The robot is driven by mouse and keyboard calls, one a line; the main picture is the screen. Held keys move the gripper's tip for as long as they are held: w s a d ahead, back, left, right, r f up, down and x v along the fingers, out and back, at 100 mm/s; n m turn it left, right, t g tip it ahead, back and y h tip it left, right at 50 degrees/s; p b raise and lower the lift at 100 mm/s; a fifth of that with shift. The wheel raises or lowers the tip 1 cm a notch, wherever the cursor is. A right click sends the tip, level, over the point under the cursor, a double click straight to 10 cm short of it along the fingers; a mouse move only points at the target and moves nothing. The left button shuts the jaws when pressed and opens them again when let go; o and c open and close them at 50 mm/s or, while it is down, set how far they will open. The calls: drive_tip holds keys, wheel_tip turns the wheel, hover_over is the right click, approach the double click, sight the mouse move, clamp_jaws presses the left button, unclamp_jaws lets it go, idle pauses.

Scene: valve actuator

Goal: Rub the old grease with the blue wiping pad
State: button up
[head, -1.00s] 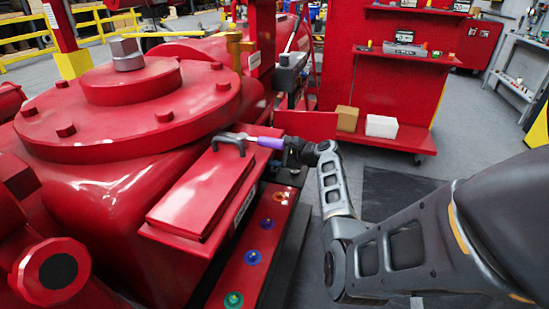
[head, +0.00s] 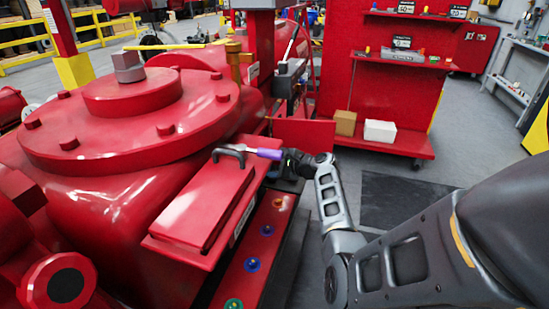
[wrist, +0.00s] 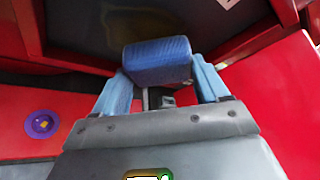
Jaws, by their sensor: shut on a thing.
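The blue wiping pad (wrist: 157,60) is a rounded blue block in the wrist view. My gripper (wrist: 160,88) is shut on it, with a blue finger on each side and a dark stem below the pad. Above the pad is a dark surface with a faint brownish patch (wrist: 165,24) that looks like the old grease; I cannot tell whether the pad touches it. In the head view my gripper (head: 294,162) is a dark shape beside the red housing, and the pad cannot be made out there.
Coloured buttons (head: 252,264) line a red panel below. Red walls border the dark surface in the wrist view.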

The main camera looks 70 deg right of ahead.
drive_tip(key=a+p, duration=0.1)
drive_tip(key=a, duration=0.6)
idle(0.6)
drive_tip(key=w+d+b, duration=0.1)
drive_tip(key=d+b, duration=0.2)
drive_tip(key=d, duration=0.7)
drive_tip(key=shift+d+b, duration=0.25)
drive_tip(key=shift+b, duration=0.15)
idle(0.6)
